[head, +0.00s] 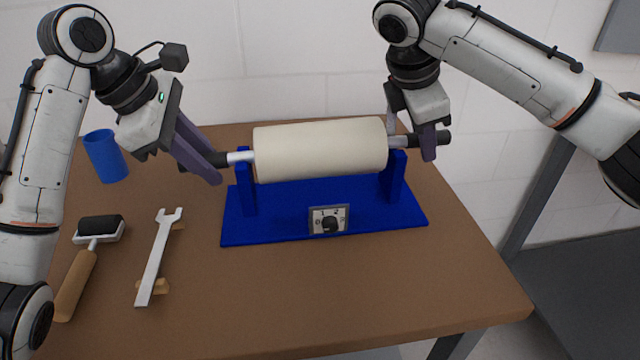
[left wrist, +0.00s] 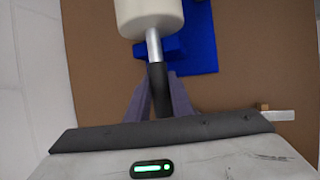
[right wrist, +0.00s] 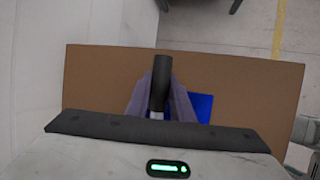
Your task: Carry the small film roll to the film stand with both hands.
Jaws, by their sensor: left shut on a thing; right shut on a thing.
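The cream film roll (head: 320,150) lies level above the blue film stand (head: 270,232), with its metal shaft close to the tops of the two uprights. I cannot tell whether the shaft rests in them. My left gripper (head: 214,168) is shut on the black handle at the roll's left end. My right gripper (head: 420,143) is shut on the black handle (head: 443,138) at the right end. The left wrist view shows the roll (left wrist: 150,16) and the dark handle between the fingers. The right wrist view shows the other handle (right wrist: 161,75); the roll is hidden there.
A dial panel (head: 329,220) is on the stand's front. The table's front right is clear.

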